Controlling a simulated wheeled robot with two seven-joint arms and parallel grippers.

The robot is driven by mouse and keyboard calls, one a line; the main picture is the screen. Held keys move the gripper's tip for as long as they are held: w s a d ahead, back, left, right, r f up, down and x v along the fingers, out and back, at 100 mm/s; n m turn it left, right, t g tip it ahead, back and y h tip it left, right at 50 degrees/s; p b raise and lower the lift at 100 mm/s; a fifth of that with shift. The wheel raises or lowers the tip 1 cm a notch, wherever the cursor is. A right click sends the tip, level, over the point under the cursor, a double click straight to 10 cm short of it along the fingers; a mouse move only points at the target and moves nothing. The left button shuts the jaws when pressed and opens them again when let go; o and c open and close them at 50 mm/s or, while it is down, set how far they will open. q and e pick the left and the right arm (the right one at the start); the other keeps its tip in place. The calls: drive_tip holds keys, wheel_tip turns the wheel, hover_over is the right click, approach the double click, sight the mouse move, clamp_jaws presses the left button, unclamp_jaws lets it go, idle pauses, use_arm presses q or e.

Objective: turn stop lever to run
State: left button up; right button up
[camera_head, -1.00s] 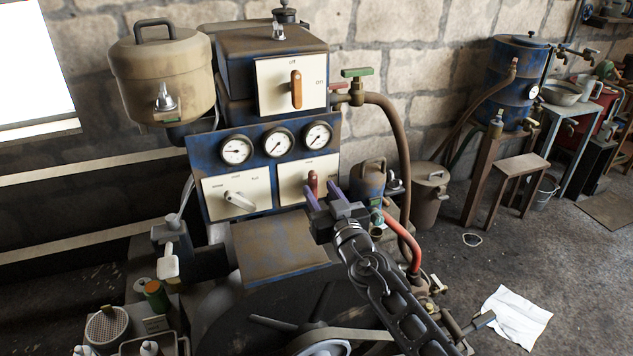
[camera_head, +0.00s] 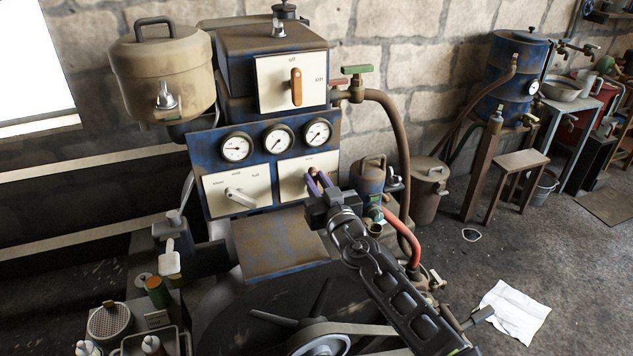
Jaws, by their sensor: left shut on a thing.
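The stop lever (camera_head: 311,171) is a small red handle on the right cream plate (camera_head: 291,182) of the blue control panel. Only its upper end shows, and it looks near upright; my fingers hide the rest. The lettering on the plate is too small to read. My left gripper (camera_head: 319,181) comes up from the lower right, with its purple fingertips at the plate. It is shut on the stop lever. My right gripper is not in view.
A grey lever (camera_head: 239,197) sits on the left cream plate, below three gauges (camera_head: 278,141). An orange switch (camera_head: 296,87) is on the box above. A brown pipe (camera_head: 396,140) and a blue canister (camera_head: 369,184) stand right of the panel. A rusty cover (camera_head: 279,247) lies below.

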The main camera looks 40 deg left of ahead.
use_arm(q)
drive_tip(key=shift+w+f+m, duration=0.1)
drive_tip(key=shift+m, duration=0.3)
clamp_jaws()
drive_tip(key=m+b, duration=0.2)
drive_tip(key=m, duration=0.1)
drive_tip(key=shift+w+d+f, duration=0.1)
drive_tip(key=shift+w+d, duration=0.1)
drive_tip(key=m, duration=0.4)
drive_tip(key=f+m+b, duration=0.1)
drive_tip(key=m, duration=0.4)
drive_tip(key=w+m+b, duration=0.1)
drive_tip(key=m, duration=0.4)
drive_tip(key=shift+w+d+f, duration=0.1)
drive_tip(key=shift+d+f, duration=0.3)
drive_tip(key=o, duration=0.8)
unclamp_jaws()
drive_tip(key=shift+o, duration=0.2)
drive_tip(key=b+v, duration=0.1)
drive_tip(key=v, duration=0.6)
drive_tip(key=shift+s+d, duration=0.25)
drive_tip(key=shift+d, duration=0.1)
